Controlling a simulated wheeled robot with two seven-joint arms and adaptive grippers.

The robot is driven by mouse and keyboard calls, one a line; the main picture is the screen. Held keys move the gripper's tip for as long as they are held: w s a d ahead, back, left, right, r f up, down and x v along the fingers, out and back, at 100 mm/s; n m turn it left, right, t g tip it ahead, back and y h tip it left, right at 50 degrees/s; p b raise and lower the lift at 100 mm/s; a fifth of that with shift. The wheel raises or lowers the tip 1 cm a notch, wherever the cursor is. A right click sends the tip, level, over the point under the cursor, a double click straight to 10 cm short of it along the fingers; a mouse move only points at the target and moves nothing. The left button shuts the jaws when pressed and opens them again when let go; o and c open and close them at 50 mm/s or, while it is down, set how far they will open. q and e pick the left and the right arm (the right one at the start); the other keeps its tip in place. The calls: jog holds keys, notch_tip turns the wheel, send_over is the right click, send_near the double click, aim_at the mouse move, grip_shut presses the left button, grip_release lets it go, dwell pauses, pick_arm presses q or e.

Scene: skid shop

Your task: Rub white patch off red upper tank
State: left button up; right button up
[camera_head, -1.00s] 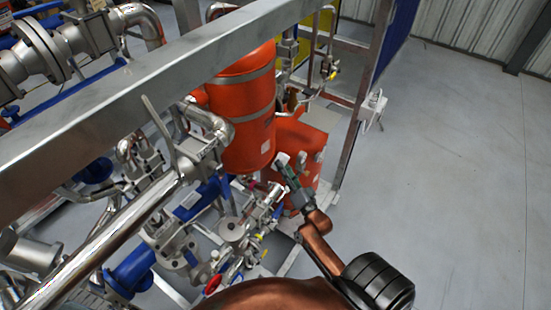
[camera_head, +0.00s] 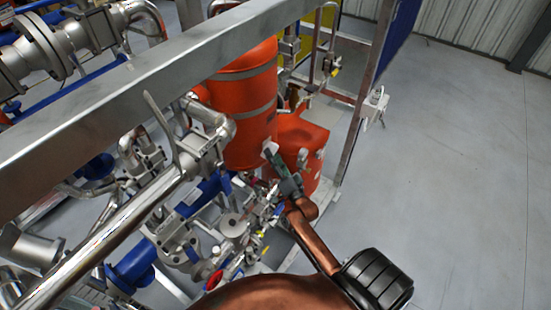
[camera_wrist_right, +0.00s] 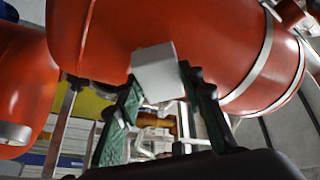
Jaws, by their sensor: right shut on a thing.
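The red upper tank (camera_head: 247,97), an upright cylinder with grey bands, stands behind the steel beam. It also fills the top of the right wrist view (camera_wrist_right: 200,35). My right gripper (camera_head: 273,157) is at the tank's lower right side. Its green fingers are shut on a pale grey-white block (camera_wrist_right: 155,72), which overlaps the tank's lower edge in the right wrist view. Whether the block touches the tank I cannot tell. I cannot make out a white patch on the tank; the block and fingers may hide it. My left gripper is not in view.
A shorter red tank (camera_head: 305,142) with grey fittings stands just right of my gripper. A thick steel beam (camera_head: 130,90) crosses the front left. Pipes and valves (camera_head: 235,225) crowd below. Open grey floor (camera_head: 455,170) lies to the right.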

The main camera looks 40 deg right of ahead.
jog(key=shift+w+a, duration=0.1)
jog(key=shift+w, duration=1.05)
dwell(0.6)
jog(key=shift+w+d+b, duration=0.15)
jog(key=shift+d+b, duration=0.55)
jog(key=shift+d, duration=1.2)
jog(key=shift+w, duration=0.15)
jog(key=shift+a+r+p, duration=0.1)
jog(key=shift+a+p, duration=0.65)
jog(key=shift+a, duration=1.3)
